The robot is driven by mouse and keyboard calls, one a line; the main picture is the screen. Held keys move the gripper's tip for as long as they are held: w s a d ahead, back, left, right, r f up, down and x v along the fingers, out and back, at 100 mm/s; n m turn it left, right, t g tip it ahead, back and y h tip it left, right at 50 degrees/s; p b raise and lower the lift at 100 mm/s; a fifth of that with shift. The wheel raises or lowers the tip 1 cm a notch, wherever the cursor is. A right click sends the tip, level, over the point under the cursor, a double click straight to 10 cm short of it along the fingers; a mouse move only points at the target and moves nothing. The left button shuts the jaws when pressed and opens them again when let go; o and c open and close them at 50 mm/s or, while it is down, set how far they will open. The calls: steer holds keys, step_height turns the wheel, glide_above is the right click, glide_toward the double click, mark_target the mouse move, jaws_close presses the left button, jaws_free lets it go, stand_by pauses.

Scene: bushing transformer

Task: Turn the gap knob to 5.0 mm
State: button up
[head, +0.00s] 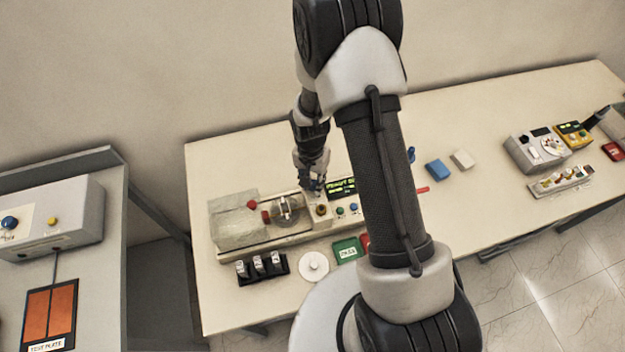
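A grey-beige test device (285,242) stands on the left part of the long table. A small dark knob with a brownish top (322,210) sits on its panel and looks like the gap knob; its scale is too small to read. A dark display (341,188) with yellow-green text is just behind the knob, and its text is not readable. My gripper (318,193) points down at the panel, right above or at the knob. I cannot tell whether it touches the knob, or whether its fingers are open or shut.
A black rack (262,268), white disc (313,266) and green tray (346,250) lie in front. My arm hides the table's middle.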

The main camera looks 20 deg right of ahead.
jaws_close()
steer(key=shift+n, duration=0.3)
steer(key=n+b, duration=0.2)
steer(key=n, duration=0.1)
steer(key=shift+f, duration=0.1)
steer(key=n+b, duration=0.1)
steer(key=n, duration=0.4)
steer(key=shift+d+b, duration=0.1)
steer(key=shift+b, duration=0.2)
steer(key=n+b, duration=0.1)
steer(key=n, duration=0.4)
steer(key=shift+n, duration=0.4)
steer(key=n, duration=0.4)
steer(key=shift+d+n+t+b, duration=0.1)
steer(key=shift+n+t+b, duration=0.2)
steer(key=shift+n, duration=0.1)
